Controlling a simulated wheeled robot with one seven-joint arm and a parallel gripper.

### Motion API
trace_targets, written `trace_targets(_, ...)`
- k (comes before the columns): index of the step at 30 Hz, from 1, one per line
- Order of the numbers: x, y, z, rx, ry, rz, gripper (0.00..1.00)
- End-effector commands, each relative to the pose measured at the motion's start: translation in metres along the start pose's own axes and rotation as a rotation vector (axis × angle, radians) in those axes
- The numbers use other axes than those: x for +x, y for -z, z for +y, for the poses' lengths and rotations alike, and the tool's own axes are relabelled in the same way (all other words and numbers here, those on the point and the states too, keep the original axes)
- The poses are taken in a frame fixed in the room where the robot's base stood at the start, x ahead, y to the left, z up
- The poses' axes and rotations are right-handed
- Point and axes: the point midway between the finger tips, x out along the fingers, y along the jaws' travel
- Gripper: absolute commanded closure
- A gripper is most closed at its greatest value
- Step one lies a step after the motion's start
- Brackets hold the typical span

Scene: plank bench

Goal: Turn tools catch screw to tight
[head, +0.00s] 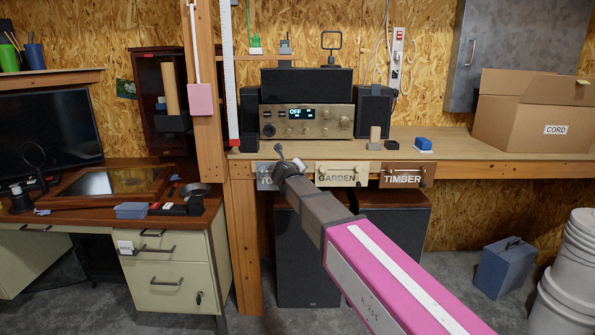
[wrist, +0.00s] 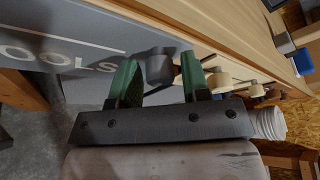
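The grey TOOLS drawer front (head: 264,183) is at the bench edge in the head view, partly hidden behind my arm. In the wrist view the same TOOLS panel (wrist: 50,52) fills the upper left. A dark grey catch screw knob (wrist: 158,66) with a thin dark bar stands out from this panel. My gripper (wrist: 157,76) has its two green fingers apart on either side of the knob, with visible gaps, and looks open. In the head view my gripper (head: 286,165) is at the TOOLS drawer, and its fingers are hard to make out.
The GARDEN drawer (head: 342,175) and TIMBER drawer (head: 402,175) are to the right along the bench edge (head: 500,158). Black speakers (head: 305,260) stand below. A radio (head: 306,121) and a cardboard box (head: 535,112) are on the bench. A wooden post (head: 205,80) rises close on the left.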

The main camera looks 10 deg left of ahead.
Motion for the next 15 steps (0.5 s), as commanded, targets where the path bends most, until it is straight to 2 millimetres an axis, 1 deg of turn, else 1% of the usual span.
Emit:
trace_targets(10, -0.002, 0.0, 0.0, -0.002, 0.0, -0.001, 0.47)
trace_targets(13, -0.01, 0.0, 0.0, -0.002, 0.0, -0.002, 0.47)
trace_targets(15, -0.02, 0.001, 0.0, -0.003, 0.0, -0.003, 0.47)
